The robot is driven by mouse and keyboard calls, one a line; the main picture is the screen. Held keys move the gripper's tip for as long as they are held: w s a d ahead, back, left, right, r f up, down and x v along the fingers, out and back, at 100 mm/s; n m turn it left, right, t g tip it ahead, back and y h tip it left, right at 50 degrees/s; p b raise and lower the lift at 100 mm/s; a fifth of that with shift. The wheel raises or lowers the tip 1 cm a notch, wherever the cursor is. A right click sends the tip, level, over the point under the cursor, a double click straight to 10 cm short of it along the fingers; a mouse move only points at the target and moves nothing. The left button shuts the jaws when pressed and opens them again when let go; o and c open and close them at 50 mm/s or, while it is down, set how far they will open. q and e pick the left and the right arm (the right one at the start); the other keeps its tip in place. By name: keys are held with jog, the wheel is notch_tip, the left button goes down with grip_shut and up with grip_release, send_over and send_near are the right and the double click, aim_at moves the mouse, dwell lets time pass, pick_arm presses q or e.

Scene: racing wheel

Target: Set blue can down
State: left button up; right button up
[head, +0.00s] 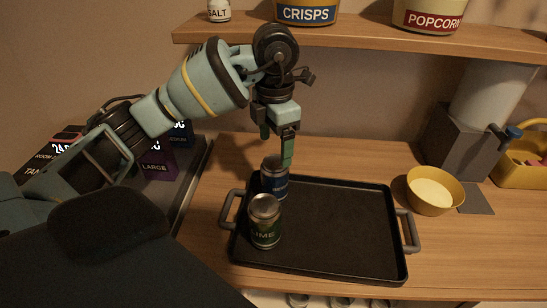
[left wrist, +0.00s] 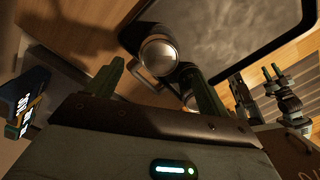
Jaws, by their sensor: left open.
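The blue can (head: 273,178) stands upright on the black tray (head: 335,225), near its back left corner. A green lime can (head: 265,222) stands upright just in front of it. My left gripper (head: 277,146) is open and points down above the blue can, with one fingertip close to its top. In the left wrist view the open fingers (left wrist: 155,75) show, with two round silver can tops beyond them; I cannot tell which is the blue can. What looks like my right gripper (left wrist: 271,72) shows small at the right of that view, its opening unclear.
A yellow bowl (head: 434,191) and a grey dispenser (head: 462,140) stand right of the tray. A wooden shelf (head: 365,35) with crisps, popcorn and salt containers runs above. Dark boxes (head: 155,160) lie to the left. The tray's middle and right are clear.

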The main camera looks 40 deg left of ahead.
pick_arm(q)
jog(key=shift+r, duration=1.4)
pick_arm(e)
jog(key=shift+w+r, duration=0.3)
jog(key=shift+r, duration=0.1)
